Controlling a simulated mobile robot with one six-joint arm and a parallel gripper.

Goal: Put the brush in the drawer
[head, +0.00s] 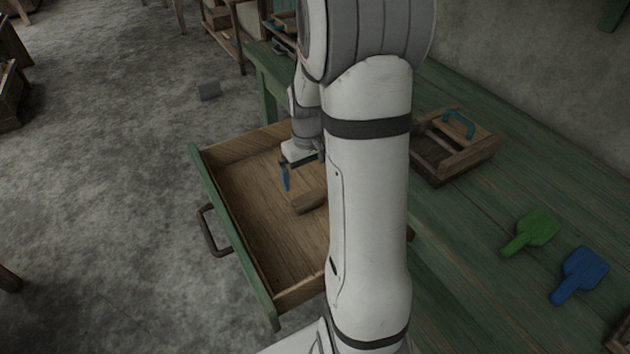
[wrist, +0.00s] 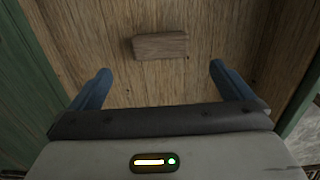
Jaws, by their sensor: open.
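The drawer (head: 265,208) of the green bench is pulled open, with a bare wooden floor inside. A small brown wooden block (head: 310,200), which looks like the back of the brush, lies on the drawer floor; its bristles cannot be seen. In the wrist view the brush (wrist: 160,46) lies ahead of the fingertips, apart from both. My gripper (head: 290,176) is over the drawer, pointing down, with its blue fingers spread and nothing between them. The wrist view shows my open gripper (wrist: 160,69) too. My arm hides part of the drawer's right side in the head view.
A wooden carrier with a blue handle (head: 450,150) stands on the green benchtop (head: 455,235). A green paddle-shaped tool (head: 532,231) and a blue one (head: 580,273) lie nearer. The drawer has a dark handle (head: 212,232). The grey floor to the left is mostly clear.

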